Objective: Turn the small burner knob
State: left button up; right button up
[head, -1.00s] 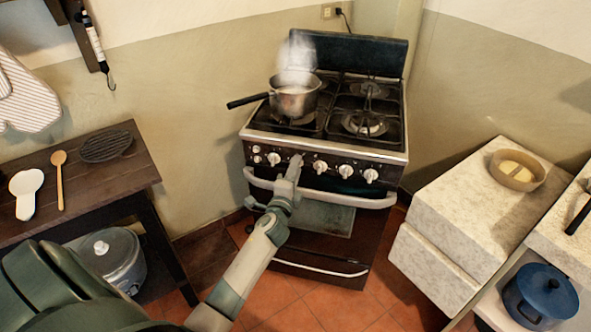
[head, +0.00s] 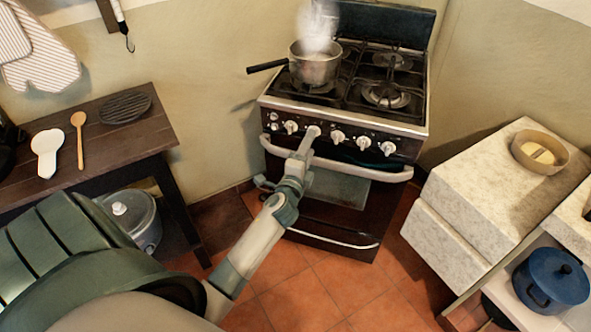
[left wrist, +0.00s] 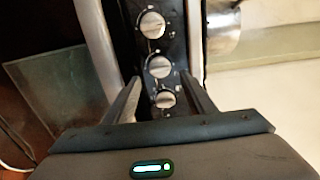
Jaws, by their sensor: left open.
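The stove's front panel carries a row of round pale knobs. In the head view one knob (head: 337,137) sits just right of my left gripper (head: 310,138), and another knob (head: 291,127) sits just left of it. I cannot tell which is the small burner knob. My left gripper is open at the panel, above the oven handle. In the left wrist view the gripper (left wrist: 158,80) has one finger on each side of the knob row. A lower knob (left wrist: 166,98) and a middle knob (left wrist: 159,67) show in line with the gap; contact is unclear. My right gripper is out of view.
The oven handle (head: 340,166) runs below the knobs. A wooden table (head: 110,137) stands left; a pale stone-topped counter (head: 480,180) stands right. Tiled floor lies between.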

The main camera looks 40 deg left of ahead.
pick_arm(q)
jog(key=shift+b+v, duration=0.9)
jog(key=shift+v, duration=5.7)
jog(key=s+d+f+n+g+h, duration=0.2)
jog(key=d+f, duration=0.2)
jog(key=f, duration=0.5)
jog(key=s+d+f+n+g+h, duration=0.1)
jog(key=s+d+f+n, duration=0.15)
jog(key=f, duration=0.75)
jog(key=s+d+f+n+g+h, duration=0.15)
jog(key=d+f, duration=0.25)
jog(key=f, duration=0.5)
jog(key=s+d+f+n+g+h, duration=0.1)
jog(key=s+d+f+n+g, duration=0.1)
jog(key=s+f, duration=0.7)
jog(key=s+d+f+n+g+h, duration=0.2)
jog(key=s+d+f, duration=0.5)
jog(key=f, duration=0.4)
jog(key=shift+s+n+g, duration=0.75)
jog(key=shift+s+n, duration=0.15)
jog(key=shift+n, duration=0.2)
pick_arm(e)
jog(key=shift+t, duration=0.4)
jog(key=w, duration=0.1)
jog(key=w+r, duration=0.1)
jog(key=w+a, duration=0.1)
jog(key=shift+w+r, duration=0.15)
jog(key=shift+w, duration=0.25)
